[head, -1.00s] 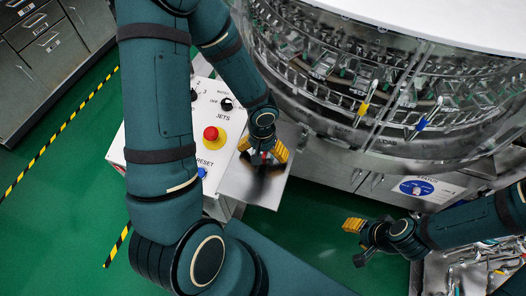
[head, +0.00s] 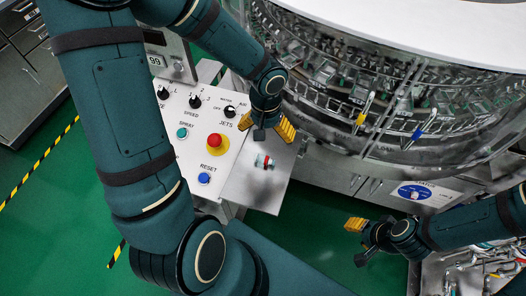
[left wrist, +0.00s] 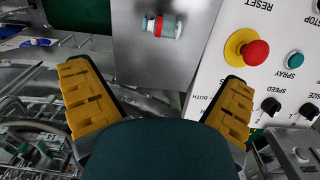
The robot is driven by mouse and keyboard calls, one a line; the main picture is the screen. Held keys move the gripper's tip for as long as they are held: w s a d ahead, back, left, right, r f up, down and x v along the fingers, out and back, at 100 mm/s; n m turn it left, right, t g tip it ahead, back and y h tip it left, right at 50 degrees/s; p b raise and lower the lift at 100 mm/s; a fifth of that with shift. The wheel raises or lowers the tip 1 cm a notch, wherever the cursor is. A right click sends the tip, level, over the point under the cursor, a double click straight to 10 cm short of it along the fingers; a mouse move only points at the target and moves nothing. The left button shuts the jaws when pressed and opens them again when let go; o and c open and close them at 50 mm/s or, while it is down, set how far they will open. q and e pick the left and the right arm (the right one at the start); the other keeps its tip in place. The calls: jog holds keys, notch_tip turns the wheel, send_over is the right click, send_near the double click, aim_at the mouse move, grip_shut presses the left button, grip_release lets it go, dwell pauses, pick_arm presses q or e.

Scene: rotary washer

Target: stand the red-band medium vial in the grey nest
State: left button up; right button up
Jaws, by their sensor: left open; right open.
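The vial with a red band (head: 264,161) appears to lie on its side on the bare steel shelf (head: 245,188) beside the control panel. It also shows in the left wrist view (left wrist: 165,27), its red band crosswise near one end. My left gripper (head: 266,128) is open and empty, apart from the vial, just behind it in the head view. Its two yellow fingers are spread wide in the left wrist view (left wrist: 153,78). My right gripper (head: 358,242) is open and empty over the floor at the lower right. I cannot make out the grey nest.
The control panel (head: 190,125) with a red stop button (head: 214,141) and several knobs adjoins the shelf on the left. The large round washer (head: 350,90) stands behind. A cluttered metal tray (head: 485,262) is at the lower right. Green floor is clear in front.

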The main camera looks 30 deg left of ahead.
aim_at(264, 158)
pick_arm(q)
jog(key=f+b, duration=0.1)
jog(key=f, duration=0.1)
jog(key=f+b, duration=0.1)
jog(key=f, duration=0.2)
jog(key=f+b, duration=0.1)
jog(key=f, duration=0.1)
jog(key=shift+w+f+b, duration=0.3)
jog(key=shift+b, duration=0.05)
jog(key=f+b, duration=0.1)
jog(key=f, duration=0.1)
jog(key=s+f+b, duration=0.1)
jog(key=f, duration=0.1)
jog(key=shift+s+f, duration=0.2)
jog(key=shift+f, duration=0.45)
jog(key=c, duration=0.9)
jog(key=shift+c, duration=0.2)
jog(key=shift+r, duration=0.1)
